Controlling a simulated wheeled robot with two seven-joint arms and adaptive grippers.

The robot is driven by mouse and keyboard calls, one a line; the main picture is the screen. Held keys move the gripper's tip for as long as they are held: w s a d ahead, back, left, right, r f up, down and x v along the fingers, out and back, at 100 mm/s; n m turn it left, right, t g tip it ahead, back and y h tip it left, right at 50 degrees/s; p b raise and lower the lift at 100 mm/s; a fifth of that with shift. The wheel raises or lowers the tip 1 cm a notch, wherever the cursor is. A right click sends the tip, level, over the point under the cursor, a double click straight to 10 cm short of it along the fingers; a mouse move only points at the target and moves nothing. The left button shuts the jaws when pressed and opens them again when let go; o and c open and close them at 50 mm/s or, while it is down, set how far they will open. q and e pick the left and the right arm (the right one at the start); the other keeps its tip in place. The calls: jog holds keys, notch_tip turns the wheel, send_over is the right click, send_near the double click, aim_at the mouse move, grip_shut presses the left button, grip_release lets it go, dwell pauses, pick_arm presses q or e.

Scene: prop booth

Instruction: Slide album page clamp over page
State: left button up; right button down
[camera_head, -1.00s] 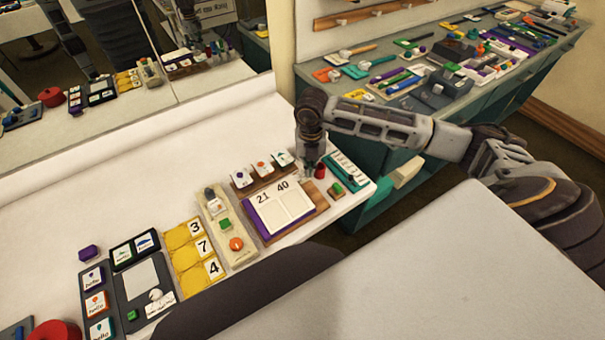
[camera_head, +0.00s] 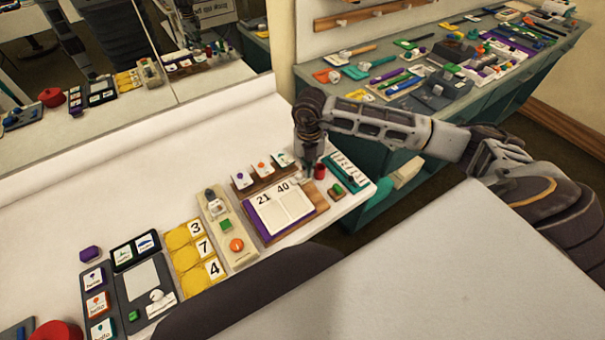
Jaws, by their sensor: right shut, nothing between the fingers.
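The open album (camera_head: 281,211) has two white pages on a purple base, with "21" and "40" at its top edge. It lies on the white table near the right end, on a brown board (camera_head: 318,201). My right gripper (camera_head: 308,179) points down just above the board's upper right part, beside the pages. It is shut and empty. A small red cylinder (camera_head: 320,171) stands just right of its fingers, apart as far as I can see. I cannot tell which piece is the page clamp. My left gripper is not in view.
Picture cards (camera_head: 262,171) stand in a wooden rack behind the album. A teal strip tray (camera_head: 345,170) and a small green block (camera_head: 337,190) are right of it. A beige board (camera_head: 228,233) and yellow number tray (camera_head: 194,257) lie left.

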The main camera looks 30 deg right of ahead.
jog(key=shift+r+p, duration=0.4)
jog(key=shift+r, duration=0.45)
jog(key=shift+d+r+p, duration=0.1)
jog(key=shift+r+p, duration=0.2)
jog(key=shift+r, duration=0.65)
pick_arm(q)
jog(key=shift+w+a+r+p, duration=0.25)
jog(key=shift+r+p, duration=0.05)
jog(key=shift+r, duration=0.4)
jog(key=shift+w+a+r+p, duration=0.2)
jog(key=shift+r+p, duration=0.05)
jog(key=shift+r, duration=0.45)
pick_arm(e)
jog(key=shift+r, duration=0.75)
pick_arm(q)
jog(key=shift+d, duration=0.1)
